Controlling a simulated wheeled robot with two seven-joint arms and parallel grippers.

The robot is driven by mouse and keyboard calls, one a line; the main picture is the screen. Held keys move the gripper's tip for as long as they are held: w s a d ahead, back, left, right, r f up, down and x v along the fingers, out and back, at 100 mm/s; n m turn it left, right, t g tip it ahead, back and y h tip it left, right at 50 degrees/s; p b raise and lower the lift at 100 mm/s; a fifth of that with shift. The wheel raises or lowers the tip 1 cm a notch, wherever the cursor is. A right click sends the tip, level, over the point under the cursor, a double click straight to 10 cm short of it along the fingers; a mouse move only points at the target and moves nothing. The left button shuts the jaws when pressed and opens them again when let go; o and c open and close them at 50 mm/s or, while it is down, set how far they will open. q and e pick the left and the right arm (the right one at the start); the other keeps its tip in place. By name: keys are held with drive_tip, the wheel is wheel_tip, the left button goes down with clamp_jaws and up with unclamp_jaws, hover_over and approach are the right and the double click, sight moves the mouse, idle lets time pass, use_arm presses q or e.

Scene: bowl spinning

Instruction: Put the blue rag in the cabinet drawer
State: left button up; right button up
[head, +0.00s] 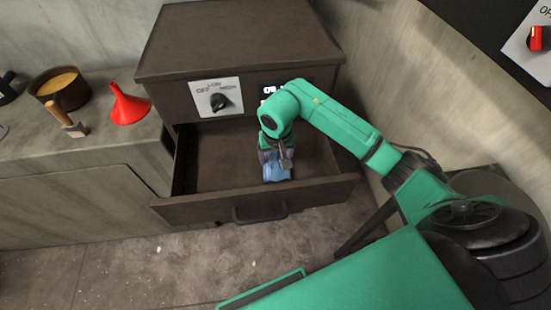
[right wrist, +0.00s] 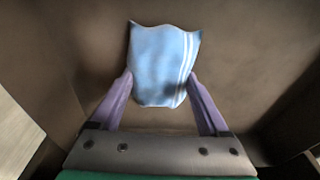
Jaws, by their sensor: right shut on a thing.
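The blue rag (head: 277,173) is held by my right gripper (head: 276,158) inside the open cabinet drawer (head: 330,190). In the right wrist view the rag (right wrist: 163,65) is light blue with white stripes and sits between the two purple fingers of the gripper (right wrist: 160,92), which are shut on it. The brown drawer floor (right wrist: 235,60) lies behind the rag; I cannot tell whether the rag touches it. The cabinet (head: 240,40) is dark brown, and its drawer is pulled out, with a black handle (head: 260,213) at the front. My left gripper is not in view.
The cabinet front carries a black knob (head: 220,102) on a white plate. On the counter (head: 110,147) at left stand a red funnel (head: 128,105), a pot (head: 62,88) and a wooden-handled tool (head: 66,120). A wall (head: 400,70) rises close on the right.

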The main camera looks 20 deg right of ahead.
sight(276, 164)
drive_tip(key=shift+f, duration=0.8)
drive_tip(key=o, duration=1.3)
drive_tip(key=shift+r, duration=0.5)
drive_tip(key=r, duration=0.3)
drive_tip(key=s+r+b, duration=0.1)
drive_tip(key=r, duration=0.7)
drive_tip(key=shift+s+a+r, duration=0.1)
drive_tip(key=shift+s+a, duration=0.1)
drive_tip(key=shift+s, duration=0.2)
drive_tip(key=shift+r, duration=0.1)
